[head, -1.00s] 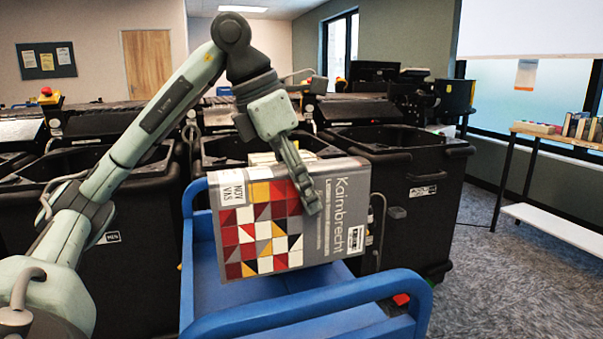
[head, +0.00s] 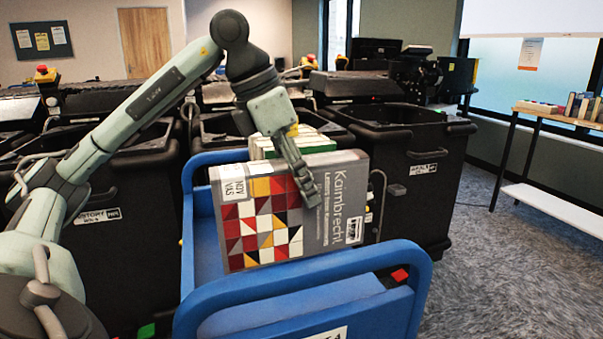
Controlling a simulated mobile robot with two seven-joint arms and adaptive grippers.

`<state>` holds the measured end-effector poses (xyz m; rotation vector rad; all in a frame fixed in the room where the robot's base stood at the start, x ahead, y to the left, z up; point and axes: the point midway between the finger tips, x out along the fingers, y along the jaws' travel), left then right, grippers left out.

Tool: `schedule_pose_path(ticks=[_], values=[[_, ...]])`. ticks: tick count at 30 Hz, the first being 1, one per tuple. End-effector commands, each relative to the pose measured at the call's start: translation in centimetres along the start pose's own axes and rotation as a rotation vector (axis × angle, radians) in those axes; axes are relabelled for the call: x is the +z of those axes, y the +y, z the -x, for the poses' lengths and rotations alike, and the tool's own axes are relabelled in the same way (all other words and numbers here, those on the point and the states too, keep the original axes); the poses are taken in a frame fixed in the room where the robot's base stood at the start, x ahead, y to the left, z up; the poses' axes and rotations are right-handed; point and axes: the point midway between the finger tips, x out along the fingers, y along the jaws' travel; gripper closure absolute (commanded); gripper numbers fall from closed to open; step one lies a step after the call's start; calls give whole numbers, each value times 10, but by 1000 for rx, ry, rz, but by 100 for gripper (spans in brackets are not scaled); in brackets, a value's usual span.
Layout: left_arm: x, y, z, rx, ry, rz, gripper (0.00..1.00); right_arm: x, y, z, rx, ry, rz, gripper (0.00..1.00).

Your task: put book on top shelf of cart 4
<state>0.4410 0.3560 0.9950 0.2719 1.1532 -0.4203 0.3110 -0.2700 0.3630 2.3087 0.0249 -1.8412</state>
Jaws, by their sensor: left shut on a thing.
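My left gripper (head: 300,172) is shut on a grey book (head: 335,225) with a red, yellow, black and white triangle pattern and the title "Kaimbrecht". One finger lies on the cover; the other is hidden behind the book. The book is upright, slightly tilted, over the top shelf of a blue cart (head: 320,288), behind its near rail. I cannot tell whether its lower edge touches the shelf. A label at the cart's near end is cut off by the frame. My right gripper is not in view.
Green and white books (head: 322,143) show just behind the held book. Black bins (head: 410,175) stand close behind and beside the cart. A table with books (head: 560,115) is at the far right. Carpet floor (head: 490,270) is free to the right.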

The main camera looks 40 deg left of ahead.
Motion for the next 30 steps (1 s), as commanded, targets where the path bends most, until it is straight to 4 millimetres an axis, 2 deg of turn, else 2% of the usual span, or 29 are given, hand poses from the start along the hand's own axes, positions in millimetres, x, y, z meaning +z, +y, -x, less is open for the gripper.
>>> schedule_pose_path(ticks=[14, 30], values=[[-5, 0, -13, 5, 3, -7, 100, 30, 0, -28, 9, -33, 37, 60], [-12, 0, -30, 5, 0, -8, 100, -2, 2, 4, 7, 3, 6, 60]])
